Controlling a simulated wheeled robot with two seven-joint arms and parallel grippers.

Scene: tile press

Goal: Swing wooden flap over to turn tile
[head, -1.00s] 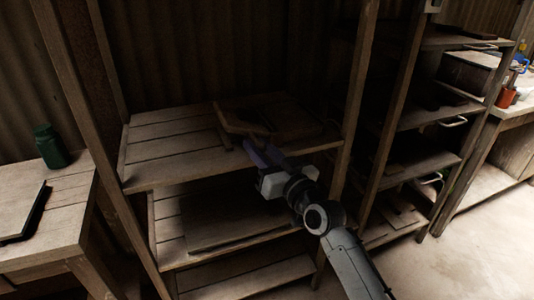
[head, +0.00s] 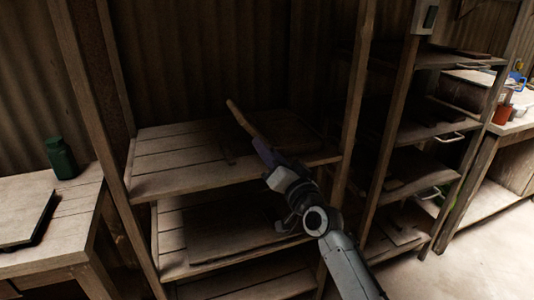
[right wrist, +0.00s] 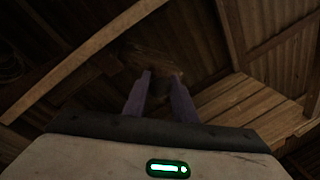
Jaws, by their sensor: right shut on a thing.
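The wooden flap (head: 242,118) stands up steeply above the middle shelf of the rack, seen nearly edge-on in the head view. My right gripper (head: 264,152) is at its lower near end, with purple fingers shut on it. In the right wrist view the two purple fingers (right wrist: 161,92) reach up to a dim brown wooden piece (right wrist: 152,60), which looks like part of the flap. I cannot make out the tile; the area behind the gripper is dark. My left gripper is not in view.
The planked shelf (head: 165,180) has bare room at left. Rack posts (head: 352,100) stand close to my right arm. A lower shelf holds a flat board (head: 228,232). A green bottle (head: 60,157) stands on the left table. Another loaded rack stands at right.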

